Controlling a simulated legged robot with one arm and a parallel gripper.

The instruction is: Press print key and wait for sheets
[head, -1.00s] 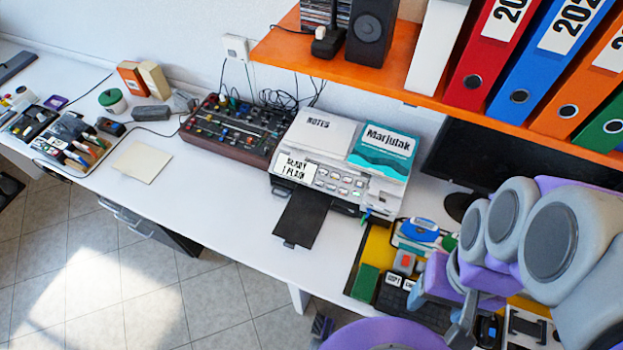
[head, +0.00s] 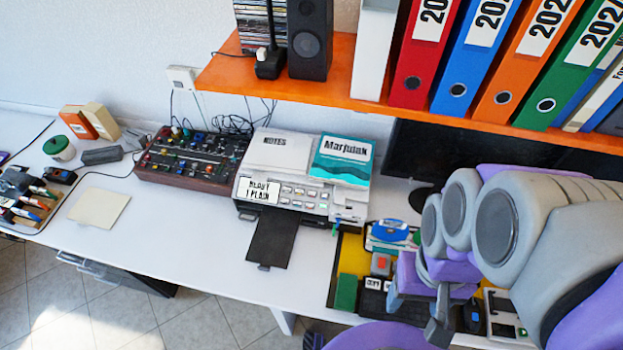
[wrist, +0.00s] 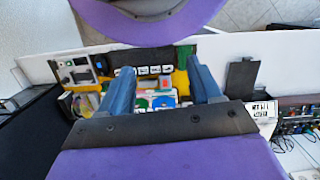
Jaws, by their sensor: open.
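The grey-white printer (head: 333,200) stands on the white desk, with a display card (head: 258,190) reading about "READY 1 PLAIN" and a row of small front buttons. Its black output tray (head: 270,240) sticks out over the desk front and looks bare. Right of it lies a strip of white-capped keys (head: 373,283), one seeming to read "COPY". The keys also show in the wrist view (wrist: 160,70); I cannot tell which is the print key. My gripper (wrist: 160,68) is open and empty, its blue fingers above the key area. In the head view my arm hides part of that area.
An orange shelf (head: 300,84) with binders and a black speaker (head: 310,40) hangs above the desk. A dark monitor (head: 420,150) stands behind my arm. A mixer (head: 190,160) sits left of the printer.

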